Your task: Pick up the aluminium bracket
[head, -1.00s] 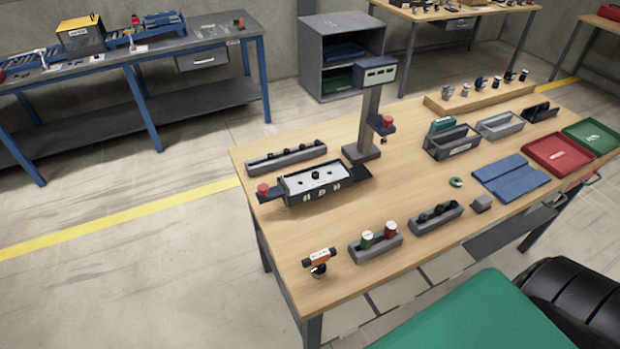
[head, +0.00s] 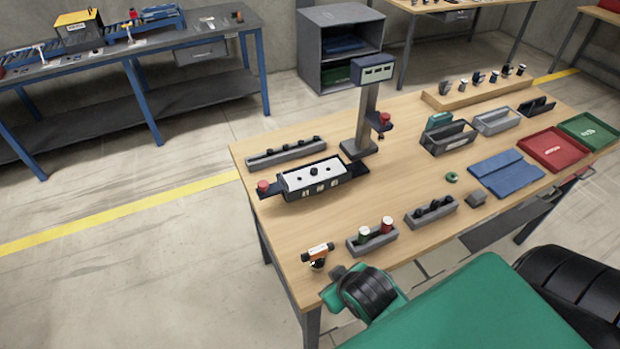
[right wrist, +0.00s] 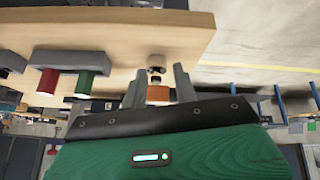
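I cannot single out the aluminium bracket with certainty. A small plain grey block (head: 477,199) sits at the table's front edge, right of a grey holder with dark parts (head: 432,212). My right gripper, best seen in the right wrist view (right wrist: 158,88), has its two grey fingers apart. An orange and black device (head: 317,253) stands near the table's front left corner. Its orange part (right wrist: 158,95) shows between the fingers in the right wrist view; I see no grip on it. My right arm reaches in beside that corner in the head view. My left gripper is out of view.
A fixture with a white top (head: 315,173) and a grey post (head: 364,125) stand behind. Red (head: 556,150) and green trays lie far right. The table's middle is clear.

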